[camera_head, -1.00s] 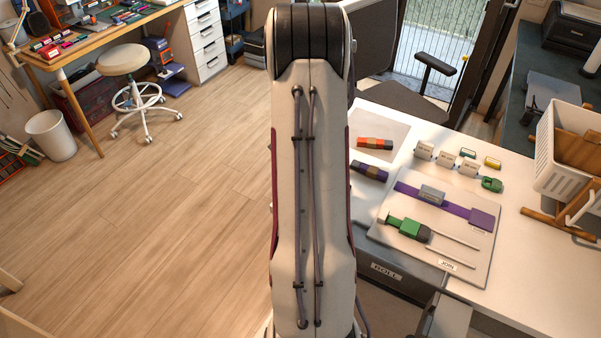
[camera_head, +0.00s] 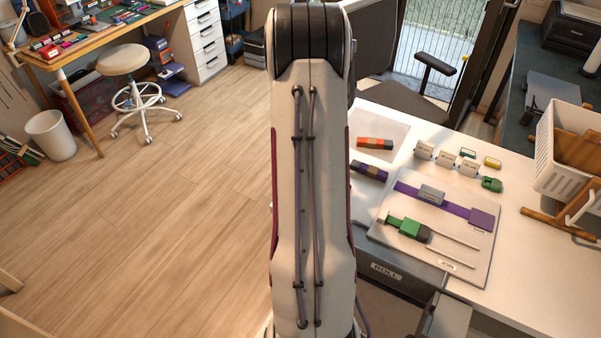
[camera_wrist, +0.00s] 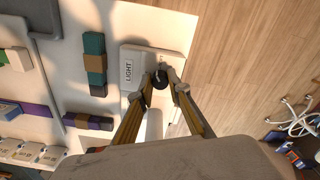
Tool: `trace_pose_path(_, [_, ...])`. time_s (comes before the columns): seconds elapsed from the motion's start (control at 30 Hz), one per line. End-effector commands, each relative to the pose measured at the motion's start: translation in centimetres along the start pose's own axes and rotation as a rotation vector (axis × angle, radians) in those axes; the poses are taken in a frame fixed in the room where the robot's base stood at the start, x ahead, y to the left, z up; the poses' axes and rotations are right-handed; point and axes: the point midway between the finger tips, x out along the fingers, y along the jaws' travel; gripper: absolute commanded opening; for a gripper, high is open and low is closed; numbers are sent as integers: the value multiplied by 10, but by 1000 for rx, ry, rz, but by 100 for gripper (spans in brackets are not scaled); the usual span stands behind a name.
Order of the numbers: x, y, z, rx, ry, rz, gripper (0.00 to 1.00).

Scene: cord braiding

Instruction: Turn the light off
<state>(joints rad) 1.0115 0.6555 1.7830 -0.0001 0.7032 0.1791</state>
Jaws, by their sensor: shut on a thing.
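In the wrist view, a pale box (camera_wrist: 148,55) with a label reading "LIGHT" (camera_wrist: 129,73) sits at the edge of the white table. A small dark knob (camera_wrist: 159,81) stands on it. My gripper (camera_wrist: 161,76) has its two fingers closed in on the knob, one on each side. The fingers and the wrist housing hide part of the box and the knob's base. In the head view my own arm fills the middle and hides both the gripper and the light box.
A teal-and-brown block (camera_wrist: 95,62) lies just left of the light box, and a purple block (camera_wrist: 88,121) lies below it. The head view shows a board (camera_head: 480,260) with cords, a white basket (camera_head: 546,150) and a stool (camera_head: 122,60). Open floor lies left.

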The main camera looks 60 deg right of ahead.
Motion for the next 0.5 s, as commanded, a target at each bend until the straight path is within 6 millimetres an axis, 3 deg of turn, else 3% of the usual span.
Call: trace_pose_path(0.5, [0,1,0,-427,1,0,0])
